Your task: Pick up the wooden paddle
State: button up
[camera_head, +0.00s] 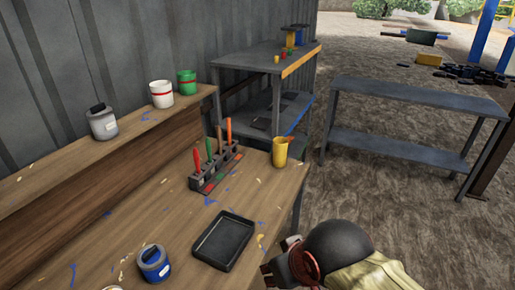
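A small brown stick (290,138) pokes out of the yellow cup (281,152) at the far right corner of the wooden workbench (185,225). It may be the wooden paddle, but only its top shows; the rest is hidden in the cup. My gripper (284,263) is at the bottom, beside the bench's right edge, nearer the camera than the cup and well apart from it. My dark rounded wrist covers part of it, so I cannot tell whether its fingers are open or shut. I see nothing held in it.
A dark rack (216,170) with red, green and orange-handled tools stands left of the cup. A black tray (224,241) and blue-labelled can (154,263) sit nearer. Several cans line the raised shelf (125,143). Grey metal tables (268,58) (410,95) stand behind; the floor right is open.

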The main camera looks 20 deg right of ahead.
aim_at(218, 132)
jog(key=z, duration=0.15)
jog(key=l+u, duration=0.1)
jog(key=u, duration=1.4)
jog(key=j+z, duration=0.1)
jog(key=z, duration=1.35)
jog(key=i+l+u, duration=0.3)
jog(key=l, duration=0.3)
jog(key=i+l+u, duration=0.15)
jog(key=i+l, duration=0.15)
jog(key=i+l+u, duration=0.2)
jog(key=l, duration=0.15)
jog(key=i+l+u, duration=0.15)
jog(key=l, duration=0.2)
jog(key=i+l+u, duration=0.15)
jog(key=l, duration=0.25)
jog(key=l+u, duration=0.15)
jog(key=l, duration=0.2)
